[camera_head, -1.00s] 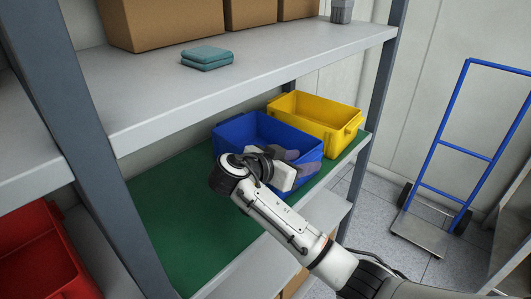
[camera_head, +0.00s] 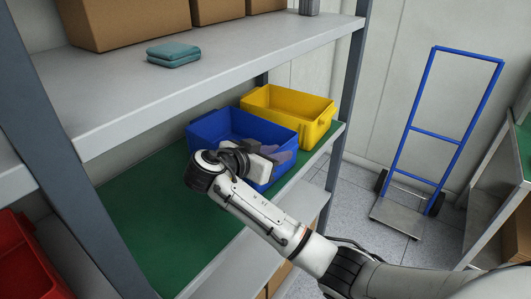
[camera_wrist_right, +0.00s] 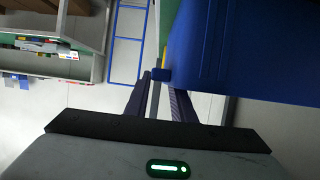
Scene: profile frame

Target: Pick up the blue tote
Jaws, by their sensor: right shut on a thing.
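The blue tote (camera_head: 238,124) stands upright on the green-covered middle shelf (camera_head: 150,215), directly left of a yellow tote. Grey shapes show at its right front side, partly the gripper's fingers. My right gripper (camera_head: 278,158) is at the tote's front side, and the wrist hides part of that wall. In the right wrist view the blue tote (camera_wrist_right: 245,50) fills the upper right. There the right gripper's fingers (camera_wrist_right: 160,90) are closed around a small blue lug on its edge. My left gripper is in neither view.
The yellow tote (camera_head: 290,104) sits close at the right end of the shelf. An upright (camera_head: 345,100) stands at right. A red tote (camera_head: 30,265) is lower left. A blue hand truck (camera_head: 435,135) stands on the floor.

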